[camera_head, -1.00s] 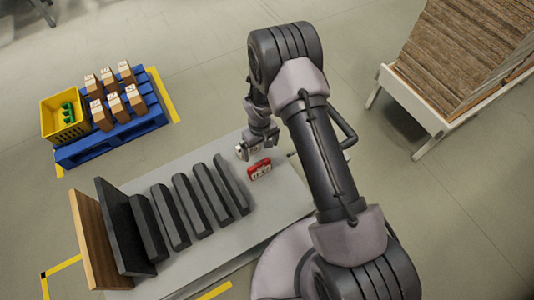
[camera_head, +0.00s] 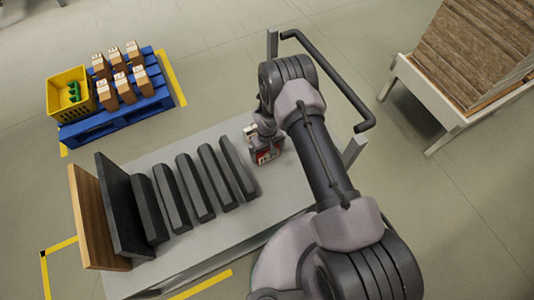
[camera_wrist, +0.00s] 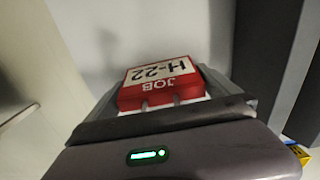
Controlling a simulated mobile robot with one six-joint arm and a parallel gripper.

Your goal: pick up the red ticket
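The red ticket (camera_head: 267,153) is a small red block with a white label, near the right end of the grey table, beside the dark blocks. The ticket's near lower edge is hidden by the gripper body, and finger contact is not clear.
Several dark blocks (camera_head: 197,188) stand in a row on the grey table (camera_head: 275,205), with a wooden board (camera_head: 92,215) at the left end. A blue pallet (camera_head: 112,122) with boxes and a yellow crate (camera_head: 58,98) stands back left. A wood stack (camera_head: 470,50) is at right.

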